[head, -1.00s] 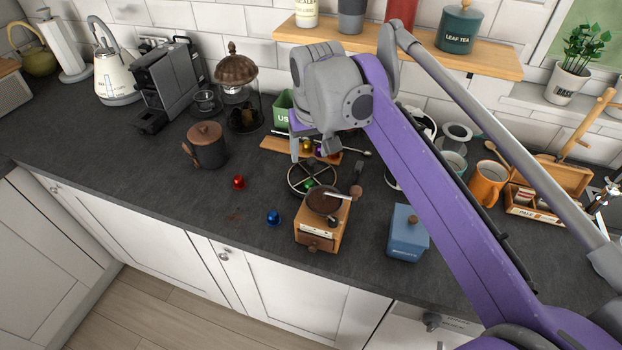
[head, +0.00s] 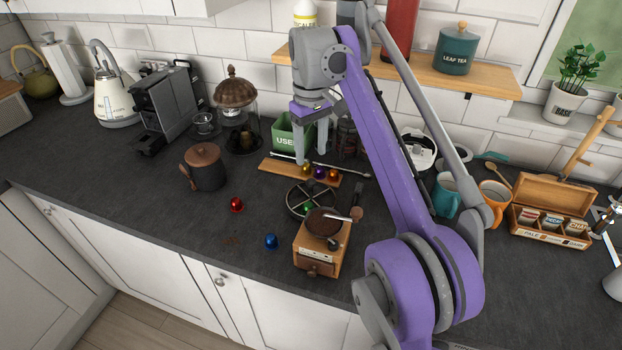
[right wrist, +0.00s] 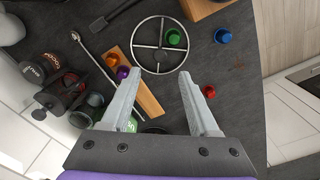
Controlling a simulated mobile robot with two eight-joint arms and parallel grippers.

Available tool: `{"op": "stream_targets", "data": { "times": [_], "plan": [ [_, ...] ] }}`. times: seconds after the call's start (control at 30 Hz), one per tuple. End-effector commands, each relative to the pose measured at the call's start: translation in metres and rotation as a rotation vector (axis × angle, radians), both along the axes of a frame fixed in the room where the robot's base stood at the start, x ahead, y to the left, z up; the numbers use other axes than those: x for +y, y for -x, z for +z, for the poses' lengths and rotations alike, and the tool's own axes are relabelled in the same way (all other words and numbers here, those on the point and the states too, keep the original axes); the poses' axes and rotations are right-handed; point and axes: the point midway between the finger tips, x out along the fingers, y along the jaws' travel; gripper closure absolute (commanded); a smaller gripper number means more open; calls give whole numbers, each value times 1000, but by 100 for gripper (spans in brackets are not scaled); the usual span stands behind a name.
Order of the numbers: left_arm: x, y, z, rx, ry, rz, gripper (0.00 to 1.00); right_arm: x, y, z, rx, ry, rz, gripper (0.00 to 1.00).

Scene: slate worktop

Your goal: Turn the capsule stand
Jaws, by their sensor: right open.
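The capsule stand (head: 289,203) is a round dark wire wheel with crossed spokes. It stands on the worktop behind the wooden coffee grinder (head: 320,243), which hides part of its front. A green capsule (right wrist: 174,37) sits in one section of the stand (right wrist: 134,52) in the right wrist view. My right gripper (head: 311,157) is open and empty, above and behind the stand in the head view. In the right wrist view its fingertips (right wrist: 163,76) are spread just below the wheel's rim in the picture, apart from it. My left gripper is not in view.
A red capsule (head: 237,205) and a blue capsule (head: 271,241) lie on clear worktop left of the grinder. A wooden board (head: 272,168) with several capsules lies behind the stand, near a green bin (head: 285,138).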

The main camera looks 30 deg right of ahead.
Motion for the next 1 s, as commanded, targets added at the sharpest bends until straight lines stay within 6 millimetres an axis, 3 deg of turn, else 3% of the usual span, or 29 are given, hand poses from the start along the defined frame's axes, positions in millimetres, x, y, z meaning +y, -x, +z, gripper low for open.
{"op": "stream_targets", "data": {
  "times": [0.2,0.4,0.83,0.87,1.0],
  "plan": [
    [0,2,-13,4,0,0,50,0,0,-46,0,0,-1,39],
    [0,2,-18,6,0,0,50,0,0,-74,0,1,-2,39],
    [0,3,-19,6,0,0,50,0,0,-86,-1,1,-2,39],
    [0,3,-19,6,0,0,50,0,0,-86,-1,1,-2,41],
    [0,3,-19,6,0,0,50,0,0,-86,-1,1,-2,66]
  ]
}}
